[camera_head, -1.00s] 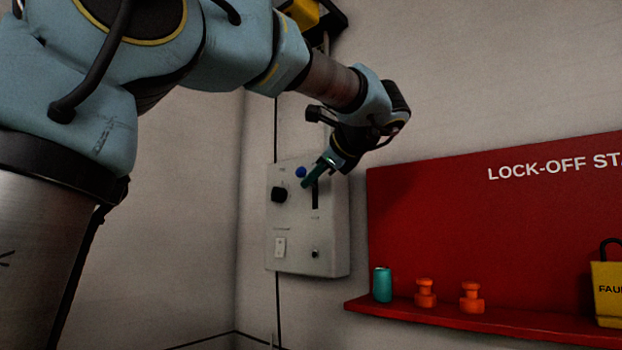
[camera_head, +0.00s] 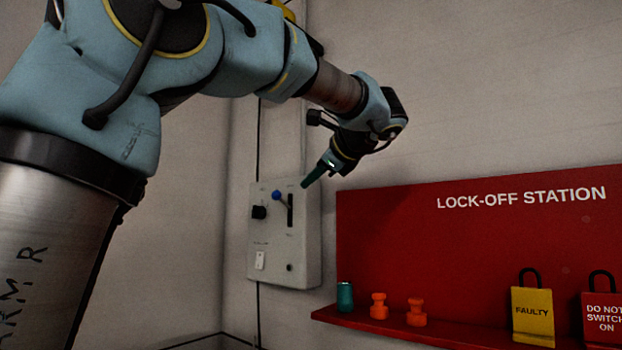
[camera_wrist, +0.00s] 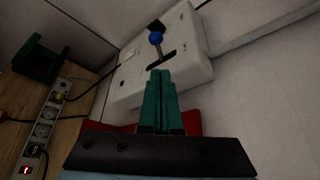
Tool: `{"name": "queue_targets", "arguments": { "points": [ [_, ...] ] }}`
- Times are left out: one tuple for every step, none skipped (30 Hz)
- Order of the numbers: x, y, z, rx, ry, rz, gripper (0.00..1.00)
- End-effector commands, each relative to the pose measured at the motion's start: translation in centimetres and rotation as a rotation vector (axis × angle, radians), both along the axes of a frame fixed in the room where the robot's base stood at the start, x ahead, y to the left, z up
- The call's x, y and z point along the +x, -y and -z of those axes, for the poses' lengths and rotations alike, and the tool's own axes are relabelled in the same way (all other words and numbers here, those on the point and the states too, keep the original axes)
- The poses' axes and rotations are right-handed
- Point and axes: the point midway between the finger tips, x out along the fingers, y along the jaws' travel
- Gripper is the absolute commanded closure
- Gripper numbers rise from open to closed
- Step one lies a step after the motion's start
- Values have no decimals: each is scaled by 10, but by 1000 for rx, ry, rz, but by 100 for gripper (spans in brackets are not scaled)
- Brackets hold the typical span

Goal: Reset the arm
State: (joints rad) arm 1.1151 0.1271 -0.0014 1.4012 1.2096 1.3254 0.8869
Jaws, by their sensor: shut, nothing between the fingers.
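My gripper (camera_head: 306,184) is at the end of my raised arm, in front of the upper right part of a pale wall box. Its green fingers are together and empty, and they also show in the wrist view (camera_wrist: 160,75). The wall box (camera_head: 303,260) carries a lever with a blue knob (camera_head: 276,195) beside a dark vertical slot (camera_head: 290,210). The blue knob also shows in the wrist view (camera_wrist: 156,38), beyond the fingertips and apart from them. The box's small labels are too blurred to read.
The box has a black rotary knob (camera_head: 259,212) and a white switch (camera_head: 260,260). A red lock-off board (camera_head: 400,240) with a shelf stands right, holding a teal cylinder (camera_head: 345,297), orange pieces (camera_head: 378,306) and a yellow tag (camera_head: 532,315). The wrist view shows a power strip (camera_wrist: 42,130).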

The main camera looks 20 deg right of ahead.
Motion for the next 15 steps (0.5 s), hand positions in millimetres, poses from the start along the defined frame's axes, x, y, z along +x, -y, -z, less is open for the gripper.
{"name": "queue_targets", "arguments": {
  "points": [
    [0, 0, 0, 0, 0, 0, 100],
    [0, 0, 0, 0, 0, 0, 100],
    [0, 0, 0, 0, 0, 0, 100],
    [0, 0, 0, 0, 0, 0, 100],
    [0, 0, 0, 0, 0, 0, 100],
    [0, 0, 0, 0, 0, 0, 100],
    [0, 0, 0, 0, 0, 0, 100],
    [0, 0, 1, -1, -2, -1, 100],
    [2, -2, 4, -4, -7, -3, 100],
    [4, -3, 9, -7, -15, -6, 100],
    [7, -6, 15, -14, -27, -11, 100],
    [12, -11, 27, -23, -47, -22, 100],
    [17, -16, 38, -37, -69, -31, 100],
    [22, -22, 52, -52, -94, -45, 100],
    [29, -32, 74, -80, -133, -67, 100]
  ]
}}
